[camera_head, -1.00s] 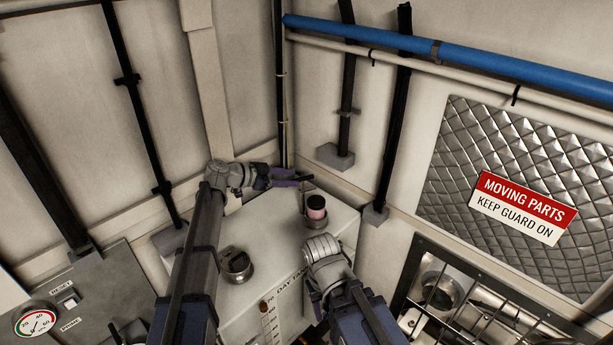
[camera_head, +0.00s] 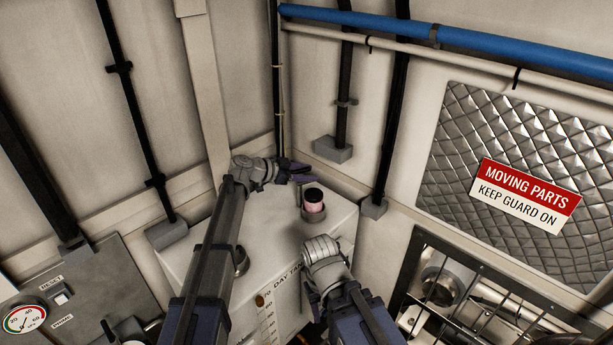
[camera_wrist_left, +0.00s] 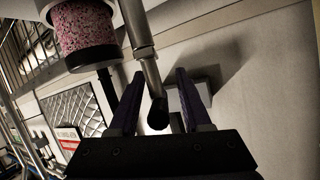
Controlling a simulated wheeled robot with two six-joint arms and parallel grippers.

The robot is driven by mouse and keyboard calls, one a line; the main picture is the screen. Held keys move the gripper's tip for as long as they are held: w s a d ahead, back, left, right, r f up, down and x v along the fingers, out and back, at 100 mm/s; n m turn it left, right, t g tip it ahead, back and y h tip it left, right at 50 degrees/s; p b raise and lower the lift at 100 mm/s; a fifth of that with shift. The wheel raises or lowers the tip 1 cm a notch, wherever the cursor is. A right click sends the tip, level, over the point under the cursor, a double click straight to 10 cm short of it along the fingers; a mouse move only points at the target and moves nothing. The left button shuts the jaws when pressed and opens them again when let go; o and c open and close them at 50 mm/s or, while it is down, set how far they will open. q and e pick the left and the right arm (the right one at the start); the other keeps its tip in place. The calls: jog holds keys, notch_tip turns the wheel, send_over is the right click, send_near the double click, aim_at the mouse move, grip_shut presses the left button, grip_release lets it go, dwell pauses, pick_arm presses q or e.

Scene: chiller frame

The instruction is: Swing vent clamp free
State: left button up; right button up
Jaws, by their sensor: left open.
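A vent with a pink, speckled clear body and black cap (camera_head: 313,197) stands on top of the white day tank. It shows large and tilted at the upper left of the left wrist view (camera_wrist_left: 85,32). Beside it there is a metal rod with a black end (camera_wrist_left: 149,78), which looks like the clamp's lever. My left gripper (camera_head: 301,173) is open, just behind the vent's cap. In the left wrist view its two dark fingers (camera_wrist_left: 160,76) stand on either side of the rod's black end, not closed on it. My right gripper's fingers are hidden; only my right arm shows.
The day tank (camera_head: 285,235) stands in the corner against pale walls. A second round fitting (camera_head: 240,262) on it is partly behind my left arm. Dark vertical pipes (camera_head: 392,125) run down the right wall. A barred opening (camera_head: 490,300) lies at lower right.

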pick_arm(q)
grip_shut()
dwell(0.3)
dwell(0.3)
